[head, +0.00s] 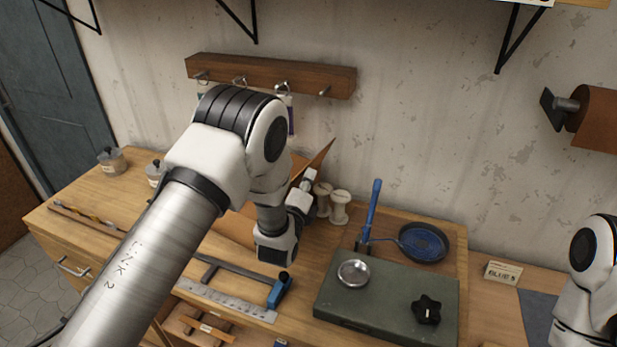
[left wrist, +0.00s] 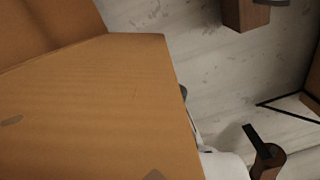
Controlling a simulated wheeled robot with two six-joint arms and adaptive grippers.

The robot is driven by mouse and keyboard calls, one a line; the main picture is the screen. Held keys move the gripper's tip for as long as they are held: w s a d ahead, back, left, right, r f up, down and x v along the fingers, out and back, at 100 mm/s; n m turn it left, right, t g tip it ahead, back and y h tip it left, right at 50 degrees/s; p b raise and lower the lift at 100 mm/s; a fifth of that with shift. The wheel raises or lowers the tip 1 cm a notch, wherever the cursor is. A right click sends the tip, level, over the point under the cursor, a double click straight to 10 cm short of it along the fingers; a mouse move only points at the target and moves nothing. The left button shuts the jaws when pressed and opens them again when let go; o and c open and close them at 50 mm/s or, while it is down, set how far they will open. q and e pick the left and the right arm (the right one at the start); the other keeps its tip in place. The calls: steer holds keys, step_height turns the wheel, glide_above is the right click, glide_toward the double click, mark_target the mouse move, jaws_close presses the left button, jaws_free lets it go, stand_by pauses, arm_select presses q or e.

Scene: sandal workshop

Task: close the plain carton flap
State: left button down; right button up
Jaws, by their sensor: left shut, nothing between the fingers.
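The plain carton (head: 232,229) is a brown cardboard box on the bench, mostly hidden behind my left arm. One raised brown flap (head: 321,158) stands tilted up beside my left wrist, near the wall. In the left wrist view a broad cardboard panel (left wrist: 90,105) fills the left and middle, with another cardboard face (left wrist: 45,30) behind it at top left. My left gripper (head: 308,180) is shut and empty, close to the raised flap; I cannot tell whether it touches it. My right gripper is out of view; only part of that arm shows at the right edge.
Pale spools (head: 340,207) stand just right of the gripper. A green case (head: 385,312) with a metal dish (head: 353,273) and black knob lies at front right, a blue pan (head: 423,242) behind it. A blue-handled clamp (head: 280,289) and steel ruler (head: 225,301) lie in front. A hook rail (head: 270,75) hangs above.

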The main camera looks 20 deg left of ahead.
arm_select(q)
steer(key=shift+w+a+r+n+g+b, duration=0.15)
steer(key=shift+a+r+n+b, duration=0.15)
steer(key=shift+a+n, duration=0.25)
steer(key=shift+a+r+n+g+b, duration=0.15)
steer(key=shift+a+r+n, duration=0.2)
steer(key=shift+n, duration=0.3)
steer(key=a+n, duration=0.1)
steer(key=a+n+b, duration=0.1)
steer(key=shift+w+a+r+n+g, duration=0.15)
steer(key=shift+w+r+n+g, duration=0.05)
steer(key=shift+n+g, duration=0.1)
steer(key=w+a+f+n+g+h+b, duration=0.1)
steer(key=w+a+f+n+g+b, duration=0.1)
steer(key=a+n+b, duration=0.3)
steer(key=shift+a+f+n, duration=0.55)
steer(key=shift+a+n, duration=1.55)
steer(key=shift+s, duration=0.1)
